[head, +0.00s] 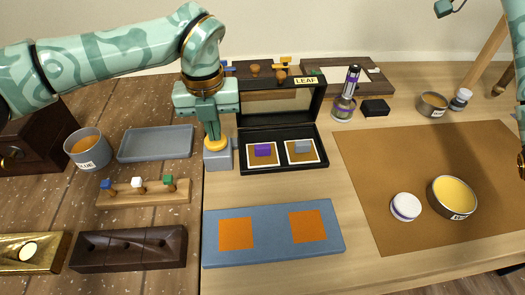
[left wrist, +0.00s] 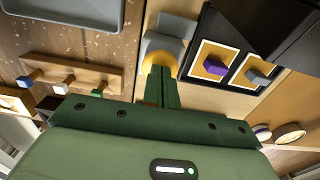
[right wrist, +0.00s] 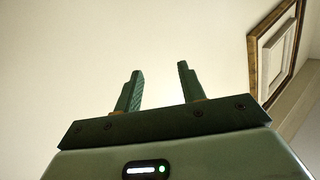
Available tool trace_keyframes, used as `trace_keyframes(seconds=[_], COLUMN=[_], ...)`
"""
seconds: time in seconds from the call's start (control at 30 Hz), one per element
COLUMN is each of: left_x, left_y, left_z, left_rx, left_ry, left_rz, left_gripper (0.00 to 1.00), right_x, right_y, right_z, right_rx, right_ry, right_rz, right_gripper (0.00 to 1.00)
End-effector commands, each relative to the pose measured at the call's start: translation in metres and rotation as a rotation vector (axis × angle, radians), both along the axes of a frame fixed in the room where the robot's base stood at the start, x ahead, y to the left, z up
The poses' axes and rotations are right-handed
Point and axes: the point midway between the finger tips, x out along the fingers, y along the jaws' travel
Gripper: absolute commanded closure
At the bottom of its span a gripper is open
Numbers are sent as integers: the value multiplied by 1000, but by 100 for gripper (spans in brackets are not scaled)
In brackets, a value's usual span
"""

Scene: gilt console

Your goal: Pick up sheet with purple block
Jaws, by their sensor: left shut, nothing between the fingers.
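The purple block (head: 263,150) lies on the left of two white-bordered gold sheets (head: 263,163) inside the open black LEAF box (head: 284,175). The block also shows in the left wrist view (left wrist: 214,66). A grey block (head: 302,146) lies on the right sheet. My left gripper (head: 213,135) is shut and empty, pointing down, left of the box. Its tips are at or just above a yellow round pad (head: 217,143) on a grey stand (head: 218,160); contact is unclear. My right gripper (right wrist: 158,70) is open and empty, facing a bare wall in the right wrist view.
A blue board (head: 273,232) with two orange squares lies in front of the box. A wooden rack with coloured knobs (head: 143,197) and a grey tray (head: 156,144) are at left. A brown mat (head: 385,165) with a yellow-filled bowl (head: 452,197) is at right.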

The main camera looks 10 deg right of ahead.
Motion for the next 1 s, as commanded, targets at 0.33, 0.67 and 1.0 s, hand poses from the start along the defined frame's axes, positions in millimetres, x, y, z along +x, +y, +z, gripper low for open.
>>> trace_keyframes(seconds=[0.33,0.67,1.0], left_x=[0,0,0], left_y=[0,0,0], left_z=[-1,-1,-1], left_rx=[1,1,1], left_ry=[2,2,2], left_rz=[1,1,0], left_gripper=[100,100,100], right_x=[-83,-151,-155], right_y=[156,231,251], right_z=[-144,-233,-275], right_rx=[-1094,-1205,-1189], right_ry=[264,382,391], right_rz=[555,1016,1040], right_gripper=[60,60,60])
